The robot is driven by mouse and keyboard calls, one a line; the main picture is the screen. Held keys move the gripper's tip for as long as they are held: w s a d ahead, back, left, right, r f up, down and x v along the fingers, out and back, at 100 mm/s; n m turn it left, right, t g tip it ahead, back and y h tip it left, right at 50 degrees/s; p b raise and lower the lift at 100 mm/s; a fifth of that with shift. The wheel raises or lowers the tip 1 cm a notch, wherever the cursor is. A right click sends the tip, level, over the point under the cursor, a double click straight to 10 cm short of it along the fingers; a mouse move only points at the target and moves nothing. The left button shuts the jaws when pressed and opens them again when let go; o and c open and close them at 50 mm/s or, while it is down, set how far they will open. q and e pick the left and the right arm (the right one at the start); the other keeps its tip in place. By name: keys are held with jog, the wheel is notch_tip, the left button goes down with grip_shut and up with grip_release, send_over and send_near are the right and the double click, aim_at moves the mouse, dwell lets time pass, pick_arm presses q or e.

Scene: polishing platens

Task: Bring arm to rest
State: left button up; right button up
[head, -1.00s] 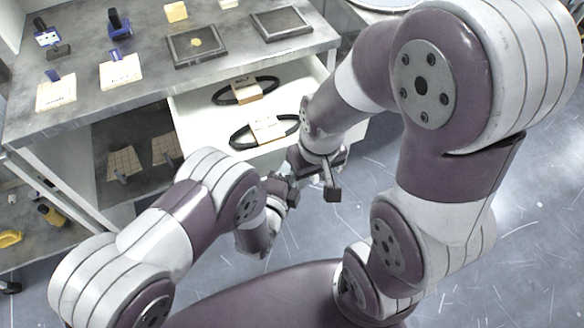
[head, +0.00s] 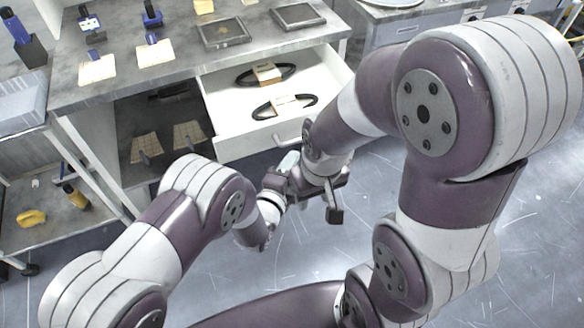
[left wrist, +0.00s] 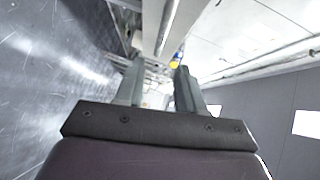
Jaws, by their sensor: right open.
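Both of my arms reach forward over the floor and come close together at the middle of the head view. My left gripper (head: 289,163) sits just beyond the right arm's wrist and is partly hidden there. In the left wrist view its two grey fingers (left wrist: 158,90) stand apart with nothing held between them. My right gripper (head: 335,212) points down over the floor, open, with no object seen in it; one finger shows clearly. Whether the two wrists touch cannot be told.
An open white drawer (head: 232,117) with black belts lies just beyond the grippers. The grey bench top (head: 130,85) carries framed plates, pads and blue-handled tools. A cart (head: 50,228) stands at the left. Grey floor (head: 475,285) at the right is clear.

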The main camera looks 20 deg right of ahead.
pick_arm(q)
jog(key=s+a+f+n+g+y, duration=0.4)
jog(key=a+f+n+g+y, duration=0.15)
jog(key=f, duration=0.25)
jog(key=s+a+r+n+g+y+p, duration=0.2)
jog(key=a+r+n, duration=0.1)
jog(key=a+n, duration=0.3)
jog(key=s+a+r+n+g+y+p, duration=0.1)
jog(key=s+a+r+n+p, duration=0.1)
jog(key=a+r+n, duration=0.2)
jog(key=s+a+r+n+g+y+p, duration=0.1)
jog(key=a+r+n, duration=0.4)
jog(key=a+r, duration=0.6)
jog(key=s+a+r+n+g+y+p, duration=0.1)
jog(key=s+a+r+n+y+p, duration=0.1)
jog(key=a+r, duration=0.5)
jog(key=s+a+n+p, duration=0.1)
jog(key=s+a+n, duration=0.1)
jog(key=a, duration=0.1)
jog(key=shift+s+a+r+p, duration=0.25)
jog(key=shift+s+a+p, duration=0.1)
jog(key=shift+a, duration=0.05)
